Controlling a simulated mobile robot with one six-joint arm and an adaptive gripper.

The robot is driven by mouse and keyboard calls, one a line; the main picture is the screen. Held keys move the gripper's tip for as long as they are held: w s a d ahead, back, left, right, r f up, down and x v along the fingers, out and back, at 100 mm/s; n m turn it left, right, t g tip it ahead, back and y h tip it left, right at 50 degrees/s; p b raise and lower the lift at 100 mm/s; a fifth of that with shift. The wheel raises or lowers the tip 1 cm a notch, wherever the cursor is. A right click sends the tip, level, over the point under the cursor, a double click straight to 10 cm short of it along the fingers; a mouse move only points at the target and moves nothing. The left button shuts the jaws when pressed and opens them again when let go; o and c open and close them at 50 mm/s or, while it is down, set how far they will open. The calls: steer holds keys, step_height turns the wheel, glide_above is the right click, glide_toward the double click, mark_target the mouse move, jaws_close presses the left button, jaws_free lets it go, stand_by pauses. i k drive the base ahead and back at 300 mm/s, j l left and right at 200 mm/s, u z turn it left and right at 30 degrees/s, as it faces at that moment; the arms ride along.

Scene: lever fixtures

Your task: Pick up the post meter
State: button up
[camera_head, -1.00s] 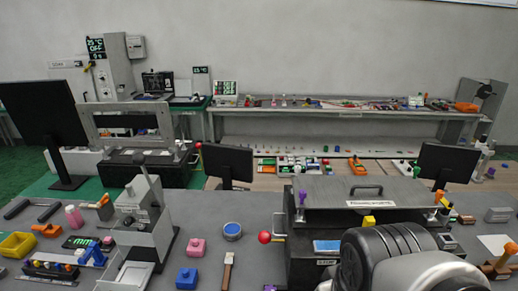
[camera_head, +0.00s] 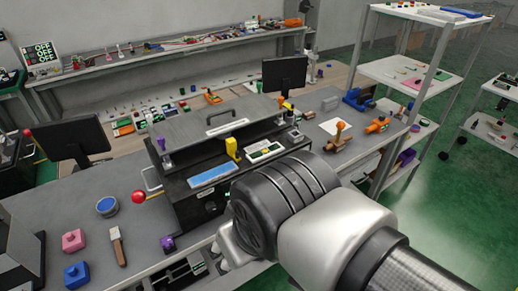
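I cannot tell for sure which object is the post meter. A small pale panel device (camera_head: 264,152) sits on the black machine (camera_head: 198,203), beside a yellow block (camera_head: 232,148) and a blue panel (camera_head: 211,174). An orange-knobbed piece on a brown base (camera_head: 339,136) stands on the bench to the right. My arm comes in from the lower right, in front of the machine. My gripper (camera_head: 221,256) shows only in part at the arm's far end, over the bench's front edge. Its fingers are mostly hidden, so its opening and any held thing cannot be told.
A red ball knob (camera_head: 138,197) sticks out left of the machine. A blue-rimmed bowl (camera_head: 107,206), a brush (camera_head: 117,245), a pink block (camera_head: 73,241) and a blue block (camera_head: 76,275) lie on the left bench. A shelf rack (camera_head: 405,75) stands right, beside open green floor.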

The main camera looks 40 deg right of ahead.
mark_target(297, 114)
steer(key=z, duration=1.3)
